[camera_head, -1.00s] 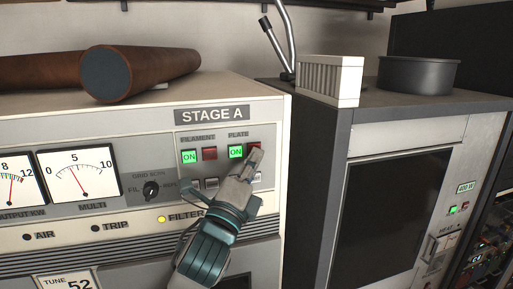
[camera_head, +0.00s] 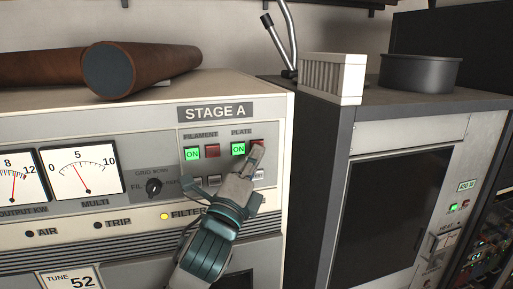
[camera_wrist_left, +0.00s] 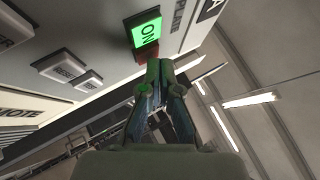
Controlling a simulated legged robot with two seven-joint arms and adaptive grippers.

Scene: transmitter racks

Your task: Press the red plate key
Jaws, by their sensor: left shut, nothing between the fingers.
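The red plate key (camera_head: 257,143) is at the right of the PLATE pair on the Stage A panel (camera_head: 158,150), beside the lit green ON key (camera_head: 238,149). My left gripper (camera_head: 256,154) is shut and empty, its fingertips at the red key and covering its lower part. In the left wrist view the shut fingertips (camera_wrist_left: 158,64) are at the red key (camera_wrist_left: 147,52), just past the green ON key (camera_wrist_left: 146,33). I cannot tell whether they touch it or how far it is pressed. My right gripper is not in view.
The FILAMENT pair has a green ON key (camera_head: 192,153) and a red key (camera_head: 212,151). Small grey keys, one marked RESET (camera_wrist_left: 64,67), sit below. A selector knob (camera_head: 154,187) and meters are to the left. A dark cabinet (camera_head: 392,210) stands right.

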